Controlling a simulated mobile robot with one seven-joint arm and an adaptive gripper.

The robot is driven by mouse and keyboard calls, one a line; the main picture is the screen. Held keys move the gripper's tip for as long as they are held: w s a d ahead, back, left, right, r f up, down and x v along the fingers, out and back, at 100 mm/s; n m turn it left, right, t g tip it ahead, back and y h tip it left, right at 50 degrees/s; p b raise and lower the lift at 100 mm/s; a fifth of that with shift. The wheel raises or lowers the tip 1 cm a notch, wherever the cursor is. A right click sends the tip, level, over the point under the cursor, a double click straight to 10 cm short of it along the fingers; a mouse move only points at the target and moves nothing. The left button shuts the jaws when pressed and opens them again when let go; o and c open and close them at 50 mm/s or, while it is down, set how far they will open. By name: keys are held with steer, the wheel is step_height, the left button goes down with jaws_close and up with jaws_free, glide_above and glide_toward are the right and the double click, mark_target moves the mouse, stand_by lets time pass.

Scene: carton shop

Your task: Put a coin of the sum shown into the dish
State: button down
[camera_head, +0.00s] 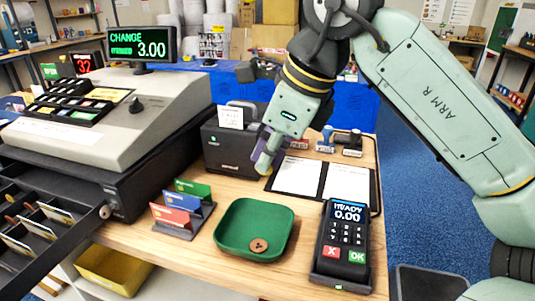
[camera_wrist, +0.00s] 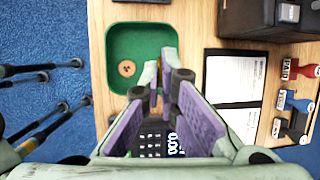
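A green dish (camera_head: 228,222) stands on the wooden counter, and a copper-coloured coin (camera_head: 259,245) lies flat in it. The wrist view also shows the dish (camera_wrist: 113,33) and the coin (camera_wrist: 127,68). The register display (camera_head: 141,46) reads CHANGE 3.00. An open cash drawer (camera_head: 70,235) at the left holds notes and coins in compartments. My gripper (camera_head: 264,166) is above the counter, behind the dish, pointing down. In the wrist view its fingertips (camera_wrist: 160,72) come close together beside the dish, and I see no clear coin between them.
A card terminal (camera_head: 342,240) reading READY 0.00 stands right of the dish. A card holder (camera_head: 188,212) stands left of it. Behind are a black printer (camera_head: 232,150), an open folder (camera_head: 338,180) and several stamps (camera_head: 348,140). A yellow bin (camera_head: 108,268) is below.

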step_height(320, 180, down, 6)
steer(key=b, duration=0.4)
steer(key=shift+r, duration=0.15)
steer(key=c, duration=2.3)
jaws_free()
steer(key=o, duration=0.6)
steer(key=v, duration=1.2)
steer(key=shift+s, duration=0.1)
